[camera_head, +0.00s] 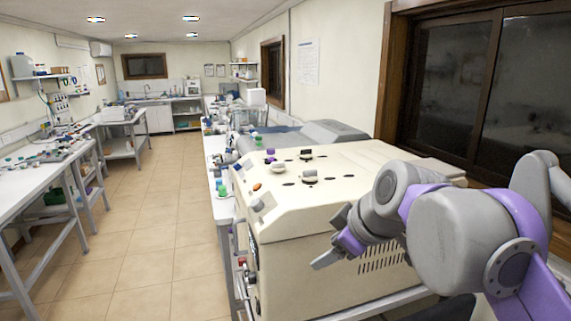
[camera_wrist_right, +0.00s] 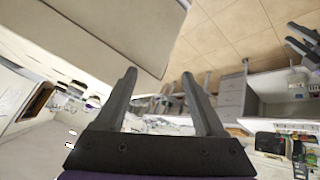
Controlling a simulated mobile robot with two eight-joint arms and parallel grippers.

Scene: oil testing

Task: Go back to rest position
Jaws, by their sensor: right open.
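My right arm comes in from the right in the head view, with purple and grey links. Its gripper (camera_head: 333,243) is in front of the near side of the cream testing machine (camera_head: 345,230), below its top edge. In the right wrist view the two grey fingers (camera_wrist_right: 158,78) stand apart with nothing between them. My left arm does not show in the head view. Dark grey prongs (camera_wrist_right: 302,42) at the upper right edge of the right wrist view may be my left gripper; they are cut off.
Another white bench (camera_head: 25,195) is at far left. The tiled floor (camera_head: 165,240) between is clear.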

